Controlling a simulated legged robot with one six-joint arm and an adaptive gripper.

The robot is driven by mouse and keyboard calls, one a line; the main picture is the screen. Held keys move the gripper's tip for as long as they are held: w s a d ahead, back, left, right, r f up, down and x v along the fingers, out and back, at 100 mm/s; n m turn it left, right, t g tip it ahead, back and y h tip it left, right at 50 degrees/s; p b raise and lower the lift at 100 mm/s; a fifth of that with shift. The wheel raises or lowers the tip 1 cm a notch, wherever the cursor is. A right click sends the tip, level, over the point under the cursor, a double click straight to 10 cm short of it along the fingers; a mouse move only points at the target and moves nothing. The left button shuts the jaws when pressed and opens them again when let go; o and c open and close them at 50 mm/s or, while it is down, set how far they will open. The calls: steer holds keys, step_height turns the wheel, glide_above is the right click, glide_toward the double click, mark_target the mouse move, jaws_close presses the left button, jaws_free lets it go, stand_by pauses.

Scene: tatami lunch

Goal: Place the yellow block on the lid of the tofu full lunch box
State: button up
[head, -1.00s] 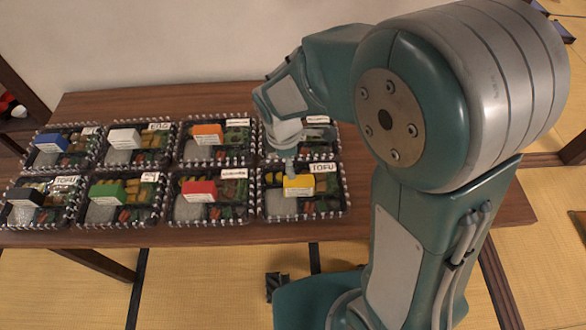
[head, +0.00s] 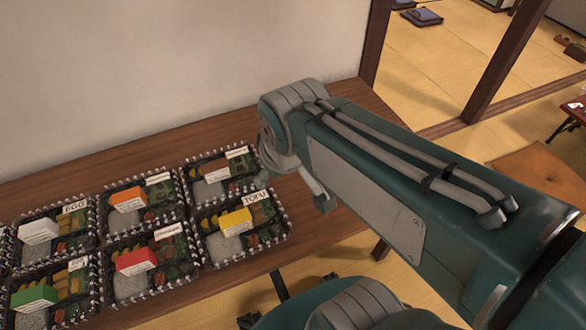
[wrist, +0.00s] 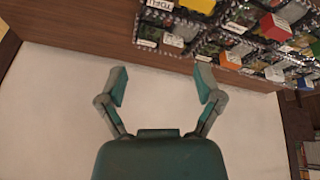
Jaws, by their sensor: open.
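The yellow block (head: 236,222) rests on top of the lunch box labelled TOFU (head: 279,241), at the front right end of the rows of boxes. In the wrist view the yellow block (wrist: 198,5) is cut by the top edge, beside the TOFU label. My gripper (wrist: 162,84) is open, with its fingers spread and nothing between them. It is clear of the block and the box. In the head view my arm hides most of the gripper.
The wooden table (head: 222,128) is bare along the wall.

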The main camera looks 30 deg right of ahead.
steer(key=s+m, duration=0.1)
steer(key=s+d+r+m, duration=0.1)
steer(key=s+r+m+t, duration=0.1)
steer(key=shift+s+d+m, duration=0.3)
stand_by(1.1)
